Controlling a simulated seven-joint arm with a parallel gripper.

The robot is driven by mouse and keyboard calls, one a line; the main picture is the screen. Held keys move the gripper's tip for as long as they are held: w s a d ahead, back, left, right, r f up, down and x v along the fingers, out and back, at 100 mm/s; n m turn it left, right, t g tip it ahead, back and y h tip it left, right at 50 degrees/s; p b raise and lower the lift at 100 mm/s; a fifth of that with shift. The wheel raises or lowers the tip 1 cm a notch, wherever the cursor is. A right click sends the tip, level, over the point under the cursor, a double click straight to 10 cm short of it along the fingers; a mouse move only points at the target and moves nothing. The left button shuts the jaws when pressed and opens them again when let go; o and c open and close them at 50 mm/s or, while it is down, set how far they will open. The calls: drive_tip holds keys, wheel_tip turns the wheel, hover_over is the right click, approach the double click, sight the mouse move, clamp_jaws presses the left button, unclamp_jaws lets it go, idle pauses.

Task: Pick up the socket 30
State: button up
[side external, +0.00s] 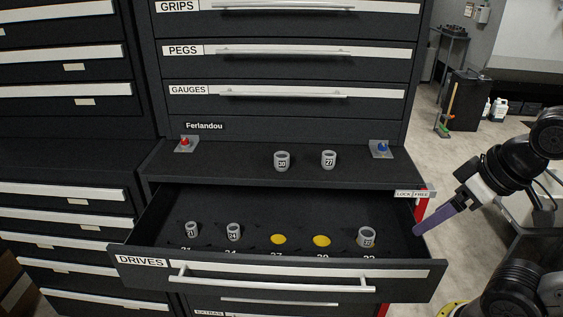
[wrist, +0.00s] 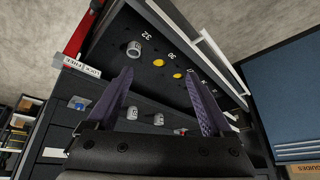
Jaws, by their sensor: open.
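Socket 30 (side external: 282,161) is a small grey cup-like socket with a dark 30 on a white patch. It stands upright on the ledge above the open drawer, left of the socket marked 27 (side external: 329,160). In the wrist view it appears to be the right one (wrist: 158,119) of the two ledge sockets, seen between my fingers, number unreadable. My gripper (side external: 433,220), with purple fingers, is at the drawer's right end, well away from socket 30. In the wrist view my gripper (wrist: 159,75) has its fingers spread with nothing held.
The DRIVES drawer (side external: 330,285) is pulled out, holding sockets 21 (side external: 192,229), 24 (side external: 233,232) and 32 (side external: 367,237). Two yellow round spots (side external: 278,239) mark places without sockets. Red (side external: 185,143) and blue (side external: 382,148) buttons flank the ledge. The LOCK FREE label (side external: 412,194) is near my gripper.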

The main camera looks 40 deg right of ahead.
drive_tip(key=w+r+m, duration=0.3)
drive_tip(key=r+m, duration=0.2)
drive_tip(key=r, duration=0.3)
drive_tip(key=w+r+m, duration=0.3)
drive_tip(key=r+m, duration=0.2)
drive_tip(key=r, duration=0.3)
drive_tip(key=w+r+m+g, duration=0.2)
drive_tip(key=w+r+m, duration=0.5)
drive_tip(key=w, duration=0.6)
drive_tip(key=m+g, duration=0.3)
hover_over(282, 155)
wheel_tip(282, 155, down, 18)
drive_tip(key=shift+f, duration=0.75)
wheel_tip(282, 155, down, 11)
drive_tip(key=shift+w+r, duration=0.1)
drive_tip(key=shift+r, duration=0.15)
clamp_jaws()
